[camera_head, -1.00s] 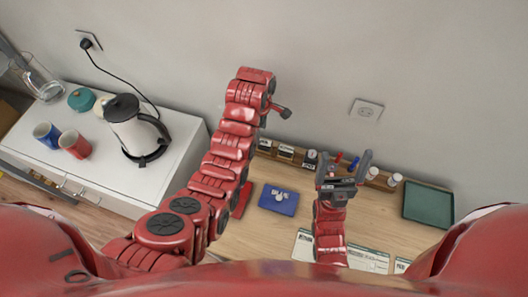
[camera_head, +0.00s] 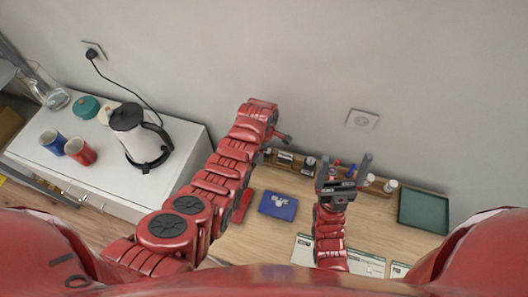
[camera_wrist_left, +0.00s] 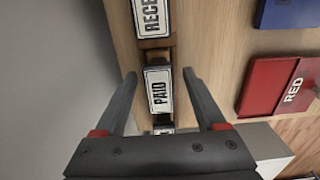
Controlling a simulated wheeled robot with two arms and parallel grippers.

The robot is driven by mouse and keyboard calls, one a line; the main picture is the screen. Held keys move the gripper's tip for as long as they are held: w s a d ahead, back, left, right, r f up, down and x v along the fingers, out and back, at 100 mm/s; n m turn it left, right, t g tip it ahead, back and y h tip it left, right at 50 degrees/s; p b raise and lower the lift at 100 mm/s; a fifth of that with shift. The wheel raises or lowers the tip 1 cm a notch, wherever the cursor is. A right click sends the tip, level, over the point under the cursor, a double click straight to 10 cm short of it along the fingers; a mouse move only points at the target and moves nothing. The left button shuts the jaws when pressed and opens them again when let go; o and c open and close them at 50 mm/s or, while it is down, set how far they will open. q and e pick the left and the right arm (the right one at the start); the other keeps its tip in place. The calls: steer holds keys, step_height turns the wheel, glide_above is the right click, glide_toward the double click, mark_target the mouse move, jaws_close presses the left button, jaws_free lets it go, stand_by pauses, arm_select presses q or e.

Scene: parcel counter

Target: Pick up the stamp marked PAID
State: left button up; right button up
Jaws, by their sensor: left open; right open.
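The stamp marked PAID (camera_wrist_left: 158,92) has a white label with black letters and stands in the wooden rack. In the left wrist view it lies between the two spread fingers of my left gripper (camera_wrist_left: 159,74), which is open and empty. I cannot tell how far the fingertips are above it. In the head view my left gripper (camera_head: 284,138) hangs over the left end of the rack (camera_head: 375,188) and partly hides it. My right gripper (camera_head: 344,166) is open and empty, in front of the rack's right part.
A stamp marked RECE... (camera_wrist_left: 151,16) and another, partly hidden stamp flank PAID closely. A blue ink pad (camera_head: 278,205) and a red ink pad (camera_wrist_left: 277,86) lie on the counter. A green tray (camera_head: 424,211) is at right. Papers (camera_head: 366,262) lie in front.

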arm_select(q)
jaws_close()
stand_by(0.4)
stand_by(0.4)
